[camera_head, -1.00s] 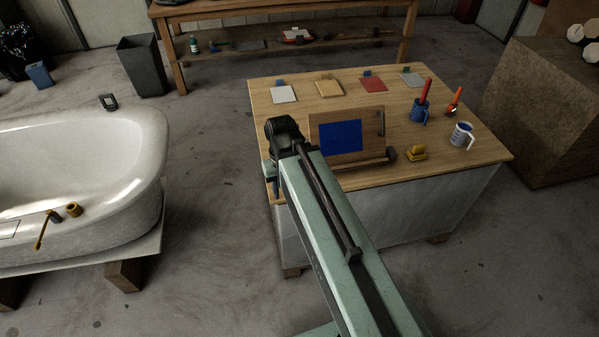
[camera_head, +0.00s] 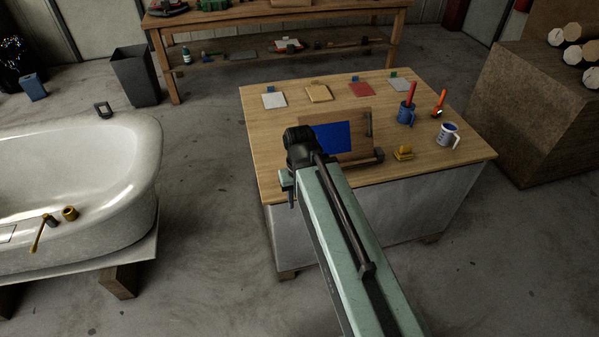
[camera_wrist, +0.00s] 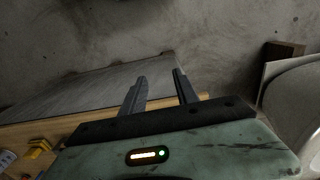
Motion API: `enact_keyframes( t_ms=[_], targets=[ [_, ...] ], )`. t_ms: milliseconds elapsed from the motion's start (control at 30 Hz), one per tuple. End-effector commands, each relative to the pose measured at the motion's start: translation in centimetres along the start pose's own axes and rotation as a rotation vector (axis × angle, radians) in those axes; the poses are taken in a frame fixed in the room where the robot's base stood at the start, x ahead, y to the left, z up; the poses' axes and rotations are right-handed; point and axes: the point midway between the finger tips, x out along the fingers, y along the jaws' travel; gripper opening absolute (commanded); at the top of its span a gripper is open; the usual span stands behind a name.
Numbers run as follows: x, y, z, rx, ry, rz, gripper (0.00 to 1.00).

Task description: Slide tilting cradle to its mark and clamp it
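The tilting cradle (camera_head: 364,145) is a brown wooden board with a blue panel, leaning on the wooden bench near its front edge. A dark bar with a knob lies along its foot. My arm covers its lower left part in the head view. A small yellow block-like piece (camera_head: 404,153), perhaps the clamp, stands right of the cradle; it also shows in the wrist view (camera_wrist: 38,148). My gripper (camera_wrist: 161,82) has its two dark fingers apart with nothing between them. It is at the bench's front left, apart from the cradle. I cannot make out the mark.

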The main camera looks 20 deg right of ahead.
Motion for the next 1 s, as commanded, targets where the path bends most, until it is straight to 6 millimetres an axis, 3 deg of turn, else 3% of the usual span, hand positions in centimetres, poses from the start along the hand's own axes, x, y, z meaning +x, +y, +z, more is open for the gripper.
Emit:
enact_keyframes(
  t_ms=[167,267,400,533,633,800,1000],
  targets=[
    [-0.3,0.0,-0.7,0.013,0.0,0.0,0.36],
    [-1.4,0.7,-4.2,0.108,0.0,0.0,0.36],
    [-3.1,0.6,-10.6,0.291,0.0,0.0,0.36],
    [-4.0,0.4,-14.3,0.414,0.0,0.0,0.36],
    [-4.0,0.3,-15.2,0.456,0.0,0.0,0.36],
    [-3.6,0.2,-15.0,0.46,0.0,0.0,0.36],
    [-1.2,0.1,-15.0,0.458,0.0,0.0,0.36]
  ],
)
